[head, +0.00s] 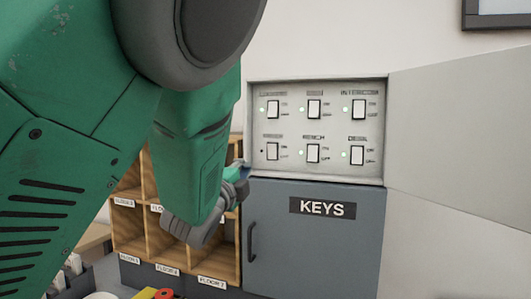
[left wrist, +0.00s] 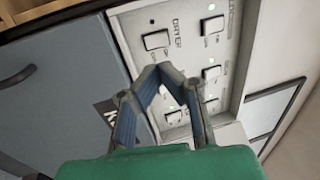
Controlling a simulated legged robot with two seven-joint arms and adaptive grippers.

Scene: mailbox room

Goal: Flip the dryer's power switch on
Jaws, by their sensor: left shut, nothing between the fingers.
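The dryer's power switch (head: 272,152) is a white rocker at the bottom left of a grey panel (head: 380,130). The small light beside it is dark. In the left wrist view the switch (left wrist: 155,40), labelled DRYER, lies just beyond and left of the fingertips. My left gripper (head: 240,174) is beside the panel's lower left corner in the head view. In the left wrist view its fingers (left wrist: 164,72) meet at the tips, empty. They appear apart from the switch, but the gap is hard to judge. My right gripper is not in view.
Several other switches, such as the one labelled INTERCOM (head: 358,109), have lit green lights. The panel's open door (head: 460,140) spreads to the right. Below is a blue-grey KEYS cabinet (head: 315,245) with a handle. Wooden mail cubbies (head: 130,225) stand to the left, behind my arm.

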